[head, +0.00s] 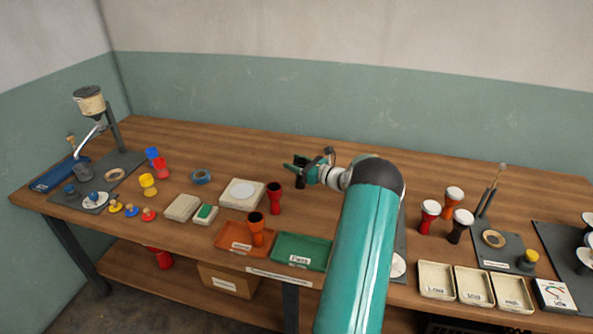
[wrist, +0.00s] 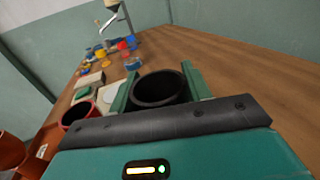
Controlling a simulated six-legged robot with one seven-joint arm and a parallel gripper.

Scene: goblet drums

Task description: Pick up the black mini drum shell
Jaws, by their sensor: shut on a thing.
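The black mini drum shell (wrist: 158,90) is between the two green fingers of my gripper in the wrist view, with its round open mouth facing the camera. My gripper (wrist: 160,82) is shut on its sides. In the head view my gripper (head: 298,166) is over the back middle of the table, with a dark bit of the shell (head: 299,160) showing at the fingers.
A red shell (head: 275,197) stands close by, beside a white-topped block (head: 232,203). An orange tray (head: 224,246) holding an orange shell (head: 257,230) and a green tray (head: 288,262) lie in front. Finished drums (head: 430,214) stand at right. The table's back is clear.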

